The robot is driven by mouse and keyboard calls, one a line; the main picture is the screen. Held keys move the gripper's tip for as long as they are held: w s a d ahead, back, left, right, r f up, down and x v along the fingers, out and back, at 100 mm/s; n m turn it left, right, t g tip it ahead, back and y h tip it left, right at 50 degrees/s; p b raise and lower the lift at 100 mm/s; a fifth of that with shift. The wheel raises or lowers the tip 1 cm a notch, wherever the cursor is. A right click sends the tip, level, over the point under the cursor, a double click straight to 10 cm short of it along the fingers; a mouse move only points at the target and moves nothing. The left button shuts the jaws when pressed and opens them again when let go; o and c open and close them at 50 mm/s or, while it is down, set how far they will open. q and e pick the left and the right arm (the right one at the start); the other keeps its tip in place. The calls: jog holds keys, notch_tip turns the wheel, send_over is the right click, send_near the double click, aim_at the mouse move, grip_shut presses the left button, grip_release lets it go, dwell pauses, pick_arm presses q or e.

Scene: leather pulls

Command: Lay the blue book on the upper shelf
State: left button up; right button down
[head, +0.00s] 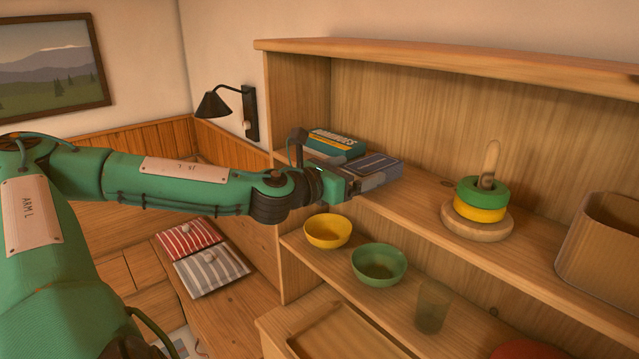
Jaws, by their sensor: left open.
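The blue book (376,163) lies flat at the left end of the upper shelf (432,207), its dark cover facing up. My left gripper (366,184) is open at the near side of the book, close to its edge. Whether a finger touches the book cannot be told. My left arm reaches in from the left, and its gripper hides part of the book's near left side and the shelf edge below. My right gripper does not show.
A teal lettered box (337,141) lies just behind the book. A ring stacker (480,205) and a wooden bin (603,248) stand farther right on the upper shelf. Below are a yellow bowl (327,231), a green bowl (379,265) and a glass (432,305). A wall lamp (215,105) hangs left.

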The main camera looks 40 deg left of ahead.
pick_arm(q)
jog(key=shift+s, duration=0.55)
jog(key=shift+s+a+b, duration=0.2)
jog(key=shift+s+b, duration=0.5)
jog(key=shift+b, duration=0.1)
jog(key=s+b, duration=0.3)
jog(key=s, duration=0.3)
jog(key=shift+a+r, duration=0.2)
jog(key=shift+r, duration=0.05)
